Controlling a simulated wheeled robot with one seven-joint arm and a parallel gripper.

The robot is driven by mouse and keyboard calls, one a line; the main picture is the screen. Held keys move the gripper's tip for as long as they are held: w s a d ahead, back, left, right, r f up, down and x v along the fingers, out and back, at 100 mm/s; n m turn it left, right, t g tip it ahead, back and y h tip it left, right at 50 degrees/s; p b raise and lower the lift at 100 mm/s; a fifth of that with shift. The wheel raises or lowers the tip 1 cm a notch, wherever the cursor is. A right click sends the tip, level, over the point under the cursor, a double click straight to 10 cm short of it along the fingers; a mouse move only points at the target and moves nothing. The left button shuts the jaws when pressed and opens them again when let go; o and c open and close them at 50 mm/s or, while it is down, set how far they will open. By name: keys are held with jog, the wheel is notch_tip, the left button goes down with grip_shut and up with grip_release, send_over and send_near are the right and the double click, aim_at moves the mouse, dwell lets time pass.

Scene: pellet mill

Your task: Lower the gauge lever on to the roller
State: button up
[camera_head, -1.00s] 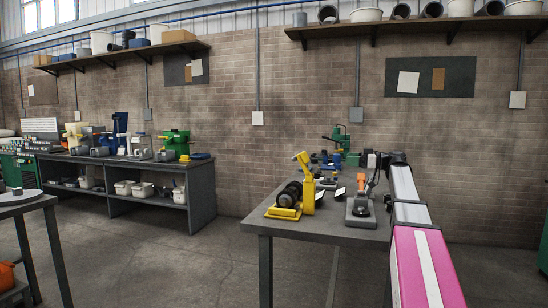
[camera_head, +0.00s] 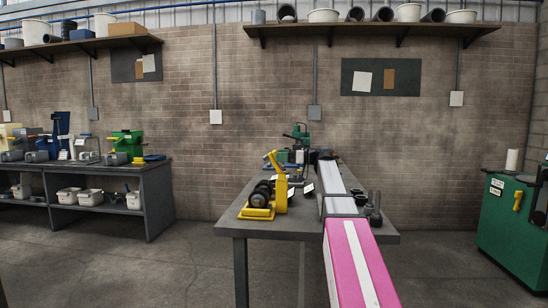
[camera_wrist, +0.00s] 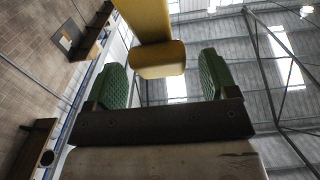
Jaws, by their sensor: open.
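The yellow gauge lever (camera_head: 274,162) stands raised, tilted left at the top of a yellow post (camera_head: 281,189) on the table. The dark ribbed roller (camera_head: 262,193) lies on a yellow base just left of the post, below the lever and apart from it. In the wrist view, my gripper (camera_wrist: 160,64) is open, with green pads on both sides. A yellow bar with a broad end, seemingly the lever (camera_wrist: 150,22), shows between and beyond the pads, with gaps on both sides. In the head view my arm hides the gripper's fingers.
The gauge stands on a grey table (camera_head: 245,224), with a green machine (camera_head: 300,136) at its back. My arm crosses the table's middle. A green cabinet (camera_head: 510,225) stands at the right and a workbench (camera_head: 155,185) at the left. The floor between is clear.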

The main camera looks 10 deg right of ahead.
aim_at(274, 155)
jog(key=shift+x, duration=1.6)
jog(key=c, duration=1.3)
